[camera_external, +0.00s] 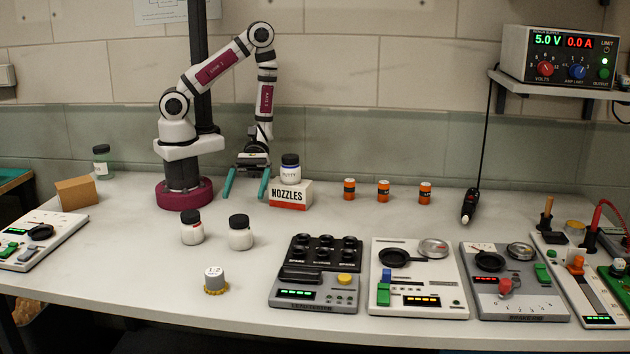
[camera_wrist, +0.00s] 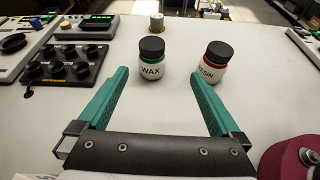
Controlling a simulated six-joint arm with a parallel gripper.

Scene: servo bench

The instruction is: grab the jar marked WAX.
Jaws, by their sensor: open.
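The jar marked WAX (camera_wrist: 150,69) is a white jar with a black lid and a green band, upright on the bench. In the wrist view it stands ahead of my gripper (camera_wrist: 160,76), between the lines of the two fingers and nearer the left one. In the external view it is the right-hand jar (camera_external: 240,239) of the front pair, its label turned away. My gripper (camera_external: 246,190) is open and empty behind it, green fingers pointing down towards the bench, apart from the jar.
A red-banded RESIN jar (camera_wrist: 211,70) stands close beside the WAX jar, and also shows in the external view (camera_external: 191,235). A PUTTY jar (camera_external: 290,174) sits on the NOZZLES box (camera_external: 290,196).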

